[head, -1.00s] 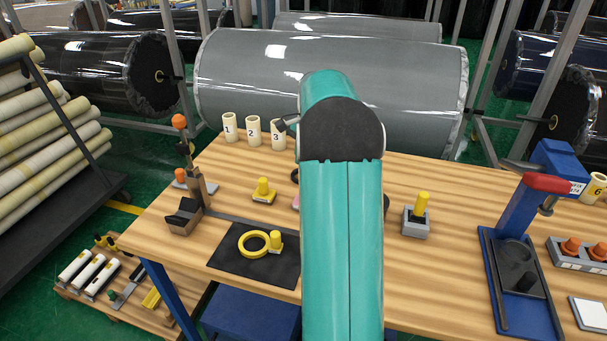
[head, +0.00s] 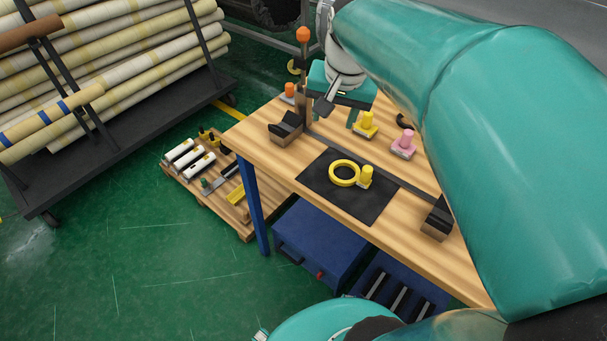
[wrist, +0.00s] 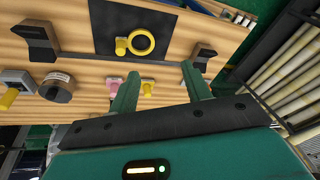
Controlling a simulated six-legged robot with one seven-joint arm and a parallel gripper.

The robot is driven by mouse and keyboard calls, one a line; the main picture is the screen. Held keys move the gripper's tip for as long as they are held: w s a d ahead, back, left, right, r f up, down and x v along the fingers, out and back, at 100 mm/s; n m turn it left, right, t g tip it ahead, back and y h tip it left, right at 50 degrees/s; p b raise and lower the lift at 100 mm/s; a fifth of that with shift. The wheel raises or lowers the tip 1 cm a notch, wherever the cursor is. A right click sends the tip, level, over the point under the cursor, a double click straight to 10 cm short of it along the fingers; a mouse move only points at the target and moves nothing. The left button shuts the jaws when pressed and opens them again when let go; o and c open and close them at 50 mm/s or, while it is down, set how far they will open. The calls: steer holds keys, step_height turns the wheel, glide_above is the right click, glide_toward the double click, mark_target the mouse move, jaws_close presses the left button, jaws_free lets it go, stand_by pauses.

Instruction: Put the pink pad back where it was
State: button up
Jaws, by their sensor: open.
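The pink pad (head: 403,146), a light base with a pink knob, stands upright on the wooden table behind the black mat. In the wrist view the pink pad (wrist: 114,84) shows just left of my left finger, partly hidden by it. My gripper (head: 335,108) is open and empty above the table's back left part, left of the pink pad. In the wrist view my gripper (wrist: 158,84) has its fingers spread. A yellow-knobbed pad (head: 366,125) stands between the gripper and the pink pad; it also shows between the fingers (wrist: 147,87).
A black mat (head: 320,184) holds a yellow ring (head: 333,178) and another yellow-knobbed piece (head: 366,177). Black angled blocks (head: 285,130) (head: 437,220) flank it. An orange-topped post (head: 303,60) rises beside my gripper. A round dark tin (wrist: 57,88) and a grey block (wrist: 18,78) stand farther along.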

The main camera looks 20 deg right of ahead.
steer(key=s+a+f+n+t, duration=0.2)
steer(key=s+a+f+n, duration=0.1)
steer(key=s+a+n, duration=0.4)
steer(key=s+a, duration=0.3)
steer(key=shift+s+a+f+y, duration=0.2)
steer(key=shift+s+f+y, duration=0.1)
steer(key=shift+s, duration=0.1)
steer(key=shift+d, duration=0.1)
